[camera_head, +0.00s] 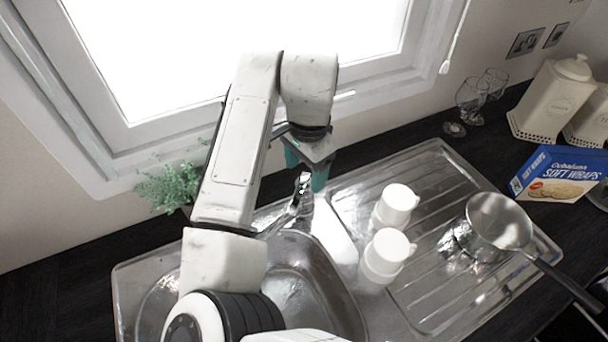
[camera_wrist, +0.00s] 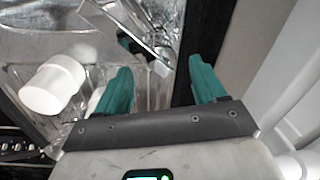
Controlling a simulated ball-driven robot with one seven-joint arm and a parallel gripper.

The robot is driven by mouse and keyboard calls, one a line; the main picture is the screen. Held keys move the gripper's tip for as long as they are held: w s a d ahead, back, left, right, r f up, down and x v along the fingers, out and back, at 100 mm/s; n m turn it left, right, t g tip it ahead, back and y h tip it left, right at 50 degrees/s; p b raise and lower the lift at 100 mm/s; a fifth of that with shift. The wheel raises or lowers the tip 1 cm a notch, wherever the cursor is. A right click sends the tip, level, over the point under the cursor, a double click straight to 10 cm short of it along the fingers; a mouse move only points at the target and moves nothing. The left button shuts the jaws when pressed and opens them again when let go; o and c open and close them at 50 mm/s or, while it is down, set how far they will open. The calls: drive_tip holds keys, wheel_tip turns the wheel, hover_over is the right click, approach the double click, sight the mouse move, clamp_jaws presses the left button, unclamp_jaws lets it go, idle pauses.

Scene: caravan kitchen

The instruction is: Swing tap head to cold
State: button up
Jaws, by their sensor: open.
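The chrome tap (camera_head: 301,190) rises at the back of the steel sink, just below my gripper in the head view. My gripper (camera_head: 306,168) points down over the tap, its teal fingers partly hidden by the wrist. In the wrist view my gripper (camera_wrist: 160,72) is open, its teal fingers spread wide with nothing between them. The shiny tap (camera_wrist: 148,42) shows beyond the fingertips, between the fingers' lines and apart from both. Which way the tap head is turned is hard to tell. My arm covers part of the sink in the head view.
A saucepan (camera_head: 497,226) sits farther right. The window (camera_head: 240,50) and a green plant (camera_head: 172,187) are behind.

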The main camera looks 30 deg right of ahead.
sight(305, 177)
drive_tip(key=shift+f, duration=1.85)
drive_tip(key=shift+c, duration=0.4)
drive_tip(key=shift+w, duration=0.1)
clamp_jaws()
